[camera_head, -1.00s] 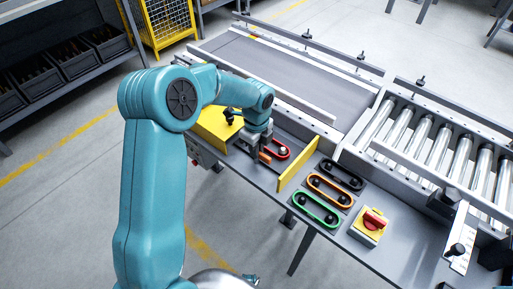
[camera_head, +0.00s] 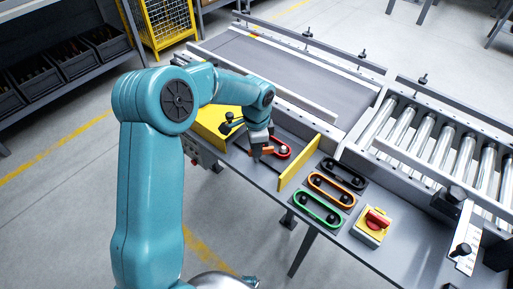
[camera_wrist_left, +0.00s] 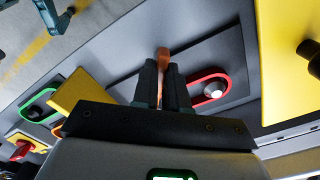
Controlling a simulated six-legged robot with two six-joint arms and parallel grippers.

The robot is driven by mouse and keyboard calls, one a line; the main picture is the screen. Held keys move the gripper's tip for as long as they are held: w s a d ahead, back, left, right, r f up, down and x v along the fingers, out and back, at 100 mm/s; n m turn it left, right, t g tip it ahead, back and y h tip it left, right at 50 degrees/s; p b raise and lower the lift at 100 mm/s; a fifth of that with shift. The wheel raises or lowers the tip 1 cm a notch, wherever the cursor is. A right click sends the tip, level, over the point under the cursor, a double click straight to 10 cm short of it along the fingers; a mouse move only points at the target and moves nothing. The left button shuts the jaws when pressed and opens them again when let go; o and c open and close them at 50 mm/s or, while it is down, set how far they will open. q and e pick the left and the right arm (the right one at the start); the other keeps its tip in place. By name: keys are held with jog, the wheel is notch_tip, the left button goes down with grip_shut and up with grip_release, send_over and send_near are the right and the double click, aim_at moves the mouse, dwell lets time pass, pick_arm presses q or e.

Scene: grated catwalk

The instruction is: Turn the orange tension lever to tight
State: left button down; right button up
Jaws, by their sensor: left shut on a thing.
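The orange tension lever (camera_wrist_left: 163,60) shows between the two fingers of my left gripper (camera_wrist_left: 164,68) in the left wrist view. The fingers are shut on it. In the head view my left gripper (camera_head: 259,156) is low over the grey bench, and a bit of the orange lever (camera_head: 267,150) shows beside it. A red belt loop (camera_head: 287,152) lies on its plate just right of the lever; it also shows in the wrist view (camera_wrist_left: 224,78). The lever's pivot is hidden by the gripper, and I see no readable tight mark. My right gripper is not in view.
An upright yellow panel (camera_head: 299,163) stands right of the gripper, and another yellow part (camera_head: 211,128) stands left. Beyond the nearer panel are black, orange and green (camera_head: 318,211) belt loops and a red rotary switch (camera_head: 376,219). A conveyor (camera_head: 290,65) lies behind.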

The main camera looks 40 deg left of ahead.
pick_arm(q)
jog(key=n+b, duration=0.1)
jog(key=n, duration=0.3)
jog(key=shift+n, duration=1.8)
jog(key=shift+r+n+b, duration=0.1)
jog(key=shift+n+b, duration=0.2)
jog(key=c, duration=1.2)
grip_release()
jog(key=shift+o, duration=0.2)
notch_tip(320, 180, up, 16)
jog(key=p, duration=0.2)
jog(key=shift+r, duration=0.15)
